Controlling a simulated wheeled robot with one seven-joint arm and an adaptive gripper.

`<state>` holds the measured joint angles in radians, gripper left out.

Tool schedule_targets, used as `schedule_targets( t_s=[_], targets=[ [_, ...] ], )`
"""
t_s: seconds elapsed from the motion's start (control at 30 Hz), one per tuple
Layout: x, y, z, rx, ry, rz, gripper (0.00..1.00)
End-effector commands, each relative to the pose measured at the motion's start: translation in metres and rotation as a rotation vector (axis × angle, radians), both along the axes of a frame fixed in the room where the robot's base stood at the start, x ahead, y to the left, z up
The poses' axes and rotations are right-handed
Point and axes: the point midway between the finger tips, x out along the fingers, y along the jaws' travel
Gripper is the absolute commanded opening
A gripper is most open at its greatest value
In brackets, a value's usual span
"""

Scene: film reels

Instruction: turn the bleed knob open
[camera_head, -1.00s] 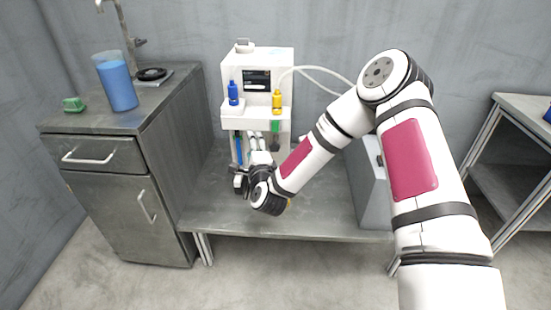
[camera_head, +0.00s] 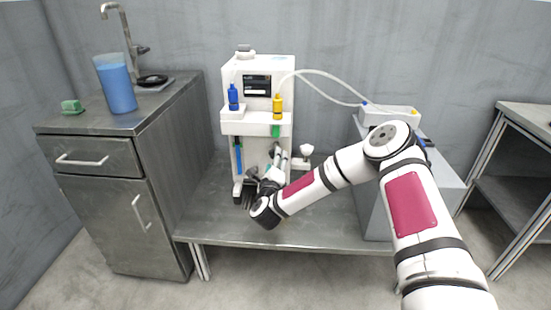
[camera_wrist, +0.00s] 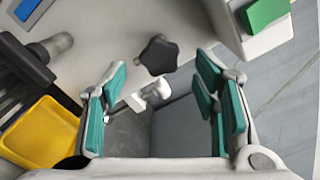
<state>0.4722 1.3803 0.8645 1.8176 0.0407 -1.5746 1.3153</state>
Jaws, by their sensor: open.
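A black star-shaped knob (camera_wrist: 158,55), which I take for the bleed knob, sits on the white face of the machine (camera_head: 267,66). My gripper (camera_wrist: 162,77) is open, with teal pads on both fingers. In the wrist view the knob shows just beyond the fingertips, between them, and seems untouched. In the head view my gripper (camera_head: 274,167) is low at the machine's front, and the knob cannot be told apart there. A small white fitting (camera_wrist: 150,95) also shows between the fingers.
A blue bottle (camera_head: 233,95) and a yellow bottle (camera_head: 277,105) stand on the machine's shelf. A green block (camera_wrist: 264,12) sticks out near the knob. A yellow part (camera_wrist: 42,135) lies lower left. A grey box (camera_head: 375,200) stands right on the bench (camera_head: 215,222).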

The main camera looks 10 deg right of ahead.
Motion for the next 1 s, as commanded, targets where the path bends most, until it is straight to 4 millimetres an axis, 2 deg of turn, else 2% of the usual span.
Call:
schedule_targets(
  t_s=[0.1,0.3,0.7,0.77,0.93,1.0],
  targets=[
    [0.02,-0.007,-0.001,-0.001,-0.002,-0.002,0.55],
    [0.042,-0.014,0.0,-0.001,-0.002,-0.001,0.55],
    [0.048,-0.015,0.001,-0.001,0.0,0.001,0.55],
    [0.048,-0.015,0.0,-0.001,0.0,0.001,0.44],
    [0.048,-0.015,0.0,-0.001,0.001,0.001,0.06],
    [0.048,-0.015,0.0,-0.001,0.001,0.001,0.06]
  ],
)
